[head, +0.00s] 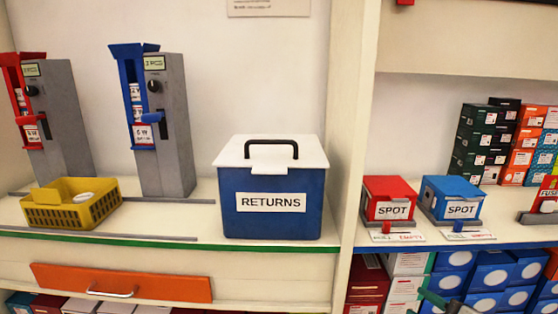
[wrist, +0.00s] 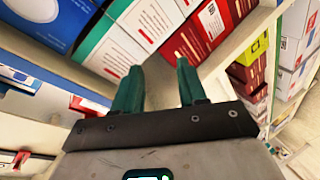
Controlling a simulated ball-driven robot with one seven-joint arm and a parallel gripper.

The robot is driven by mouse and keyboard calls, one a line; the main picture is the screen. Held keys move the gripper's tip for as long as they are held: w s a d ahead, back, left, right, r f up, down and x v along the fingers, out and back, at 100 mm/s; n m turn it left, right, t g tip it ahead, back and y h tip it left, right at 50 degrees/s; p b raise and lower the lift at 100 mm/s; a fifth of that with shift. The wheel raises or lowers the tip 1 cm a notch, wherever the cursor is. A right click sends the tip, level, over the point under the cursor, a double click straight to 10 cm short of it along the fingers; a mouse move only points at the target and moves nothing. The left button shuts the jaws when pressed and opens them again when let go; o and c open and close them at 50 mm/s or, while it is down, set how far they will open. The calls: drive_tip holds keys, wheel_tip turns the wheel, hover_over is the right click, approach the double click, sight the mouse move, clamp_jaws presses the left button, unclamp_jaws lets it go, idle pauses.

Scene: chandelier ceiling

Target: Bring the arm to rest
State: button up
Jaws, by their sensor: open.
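My gripper (wrist: 158,90) shows in the wrist view with two green fingers standing apart and nothing between them. Boxes on a shelf lie beyond the fingertips; I cannot tell how far away they are.
A blue RETURNS box (head: 270,190) with a white lid stands on the left shelf. Beside it are a yellow basket (head: 70,204) and two dispensers. Red (head: 390,198) and blue (head: 451,197) SPOT boxes sit right of the upright post (head: 345,130). Boxes fill the lower shelf.

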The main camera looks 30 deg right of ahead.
drive_tip(key=s+a+f+m+g+y, duration=0.2)
drive_tip(key=a+f+m+g+y, duration=0.3)
drive_tip(key=a+f, duration=0.7)
drive_tip(key=s+a+f+m+g+h, duration=0.1)
drive_tip(key=s+a+f+m+g, duration=0.1)
drive_tip(key=s+a+f+g, duration=0.25)
drive_tip(key=s+a+f+m+g, duration=0.2)
drive_tip(key=s+f+g, duration=0.25)
drive_tip(key=s, duration=0.35)
wheel_tip(320, 180, up, 26)
drive_tip(key=t+p, duration=0.1)
drive_tip(key=p, duration=2.6)
drive_tip(key=shift+w, duration=0.35)
drive_tip(key=shift+d, duration=0.15)
